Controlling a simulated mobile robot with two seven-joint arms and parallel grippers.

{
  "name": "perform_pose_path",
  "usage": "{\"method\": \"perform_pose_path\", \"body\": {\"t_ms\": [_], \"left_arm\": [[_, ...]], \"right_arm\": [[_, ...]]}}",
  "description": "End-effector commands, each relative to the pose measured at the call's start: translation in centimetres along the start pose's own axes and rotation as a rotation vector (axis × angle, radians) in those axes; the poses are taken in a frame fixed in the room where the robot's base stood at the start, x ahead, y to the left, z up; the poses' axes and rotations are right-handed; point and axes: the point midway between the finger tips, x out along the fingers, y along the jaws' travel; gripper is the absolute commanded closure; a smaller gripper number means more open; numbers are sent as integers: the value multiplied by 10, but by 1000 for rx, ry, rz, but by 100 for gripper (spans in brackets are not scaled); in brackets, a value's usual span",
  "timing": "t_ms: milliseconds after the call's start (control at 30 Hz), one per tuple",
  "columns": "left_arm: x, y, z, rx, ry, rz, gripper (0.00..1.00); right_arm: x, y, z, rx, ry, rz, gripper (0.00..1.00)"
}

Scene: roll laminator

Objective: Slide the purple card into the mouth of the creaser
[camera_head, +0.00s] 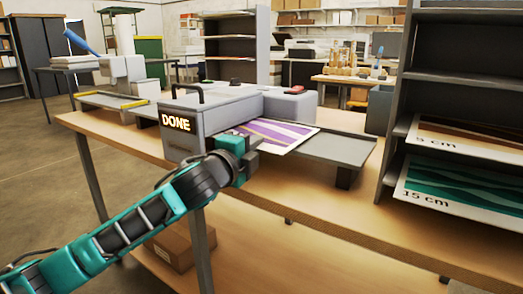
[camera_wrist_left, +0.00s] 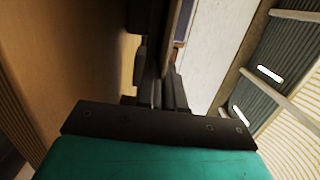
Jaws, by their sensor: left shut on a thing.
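The purple card (camera_head: 281,134), striped purple and white with pale borders, lies nearly flat at the right side of a grey machine (camera_head: 213,109) whose lit panel reads DONE. Its left end meets the machine's side; I cannot tell how much is inside. My left gripper (camera_head: 248,160) is shut on the card's near edge, just right of the panel. In the left wrist view the dark fingers (camera_wrist_left: 160,92) are close together, and the held edge is hard to make out. My right gripper is out of view. I cannot tell for certain which machine is the creaser.
A grey tray (camera_head: 340,149) extends right of the machine on the wooden table (camera_head: 300,197). A pale machine with a blue lever (camera_head: 122,72) stands at the left behind a yellow-edged tray (camera_head: 110,101). A dark shelf (camera_head: 452,123) with large striped prints stands close at right.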

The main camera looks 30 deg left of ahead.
Motion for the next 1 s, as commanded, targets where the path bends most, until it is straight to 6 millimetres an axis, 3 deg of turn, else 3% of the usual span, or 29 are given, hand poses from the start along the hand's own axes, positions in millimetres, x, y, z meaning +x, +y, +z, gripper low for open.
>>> {"method": "perform_pose_path", "body": {"t_ms": [500,1000], "left_arm": [[3,0,32,1,-1,-2,100],[4,-1,35,0,0,-3,100]], "right_arm": [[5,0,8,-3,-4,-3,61],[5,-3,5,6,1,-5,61]]}}
